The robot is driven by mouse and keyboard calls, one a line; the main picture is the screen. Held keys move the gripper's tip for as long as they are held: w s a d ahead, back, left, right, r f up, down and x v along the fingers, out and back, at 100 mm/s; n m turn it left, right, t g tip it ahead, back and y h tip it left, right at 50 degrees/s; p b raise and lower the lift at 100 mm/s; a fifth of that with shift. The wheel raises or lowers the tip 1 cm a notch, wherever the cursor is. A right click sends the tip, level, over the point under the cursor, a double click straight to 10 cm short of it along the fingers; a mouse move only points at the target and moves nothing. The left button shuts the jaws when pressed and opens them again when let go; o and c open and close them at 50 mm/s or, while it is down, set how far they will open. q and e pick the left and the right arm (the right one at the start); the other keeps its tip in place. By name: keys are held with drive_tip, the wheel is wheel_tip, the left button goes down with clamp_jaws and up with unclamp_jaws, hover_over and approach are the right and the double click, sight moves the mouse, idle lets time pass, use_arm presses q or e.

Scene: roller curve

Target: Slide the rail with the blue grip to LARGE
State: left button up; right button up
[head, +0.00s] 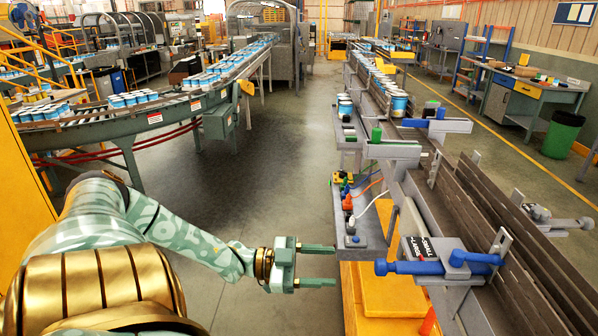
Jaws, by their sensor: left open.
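A blue grip (383,267) is the round-ended left end of a horizontal blue rod (420,267) at the near left side of the right-hand conveyor. The rod runs through a blue clamp (474,258) near the dark guide rails (500,225). A plate lettered SMALL and LARGE (428,252) stands just behind the rod; its lettering is tilted. My left gripper (318,266) is left of the blue grip, with its two green fingers apart and pointing right. Nothing is between them, and a gap separates them from the grip. My right gripper is not in view.
A grey side panel with coloured buttons (348,203) and cables stands beyond my fingers. A yellow base (385,290) is below the grip. Blue-and-white tubs (398,104) stand farther along the conveyor. Open floor (270,190) lies between the two conveyors.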

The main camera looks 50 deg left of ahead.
use_arm(q)
drive_tip(key=v, duration=0.5)
drive_tip(key=shift+p, duration=0.4)
